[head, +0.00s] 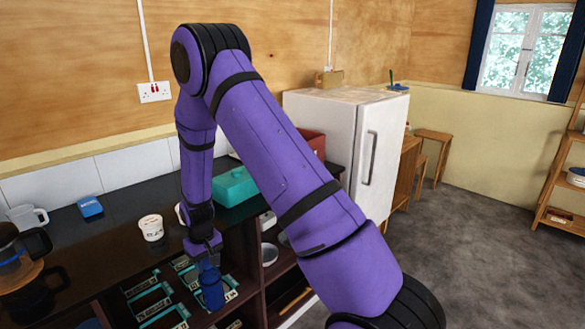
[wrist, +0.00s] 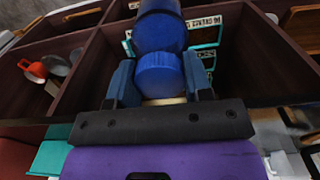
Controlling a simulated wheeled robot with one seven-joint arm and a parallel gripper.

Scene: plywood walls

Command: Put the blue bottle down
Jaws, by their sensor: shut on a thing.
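The blue bottle (head: 211,288) hangs below my gripper (head: 208,256) in the head view, in front of the counter's open shelving. In the wrist view the bottle (wrist: 160,30) lies between the two fingers of my gripper (wrist: 160,82), its round blue cap nearest the camera. The fingers are shut on it. The bottle looks roughly upright in the head view. I cannot tell whether its base touches anything.
The dark counter (head: 110,232) holds a white tub (head: 151,227), a teal box (head: 234,186), a blue box (head: 90,207) and a coffee maker (head: 22,255). Teal-edged items (head: 150,300) sit around the bottle. Shelf dividers (wrist: 85,65) flank it. A white fridge (head: 335,135) stands behind.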

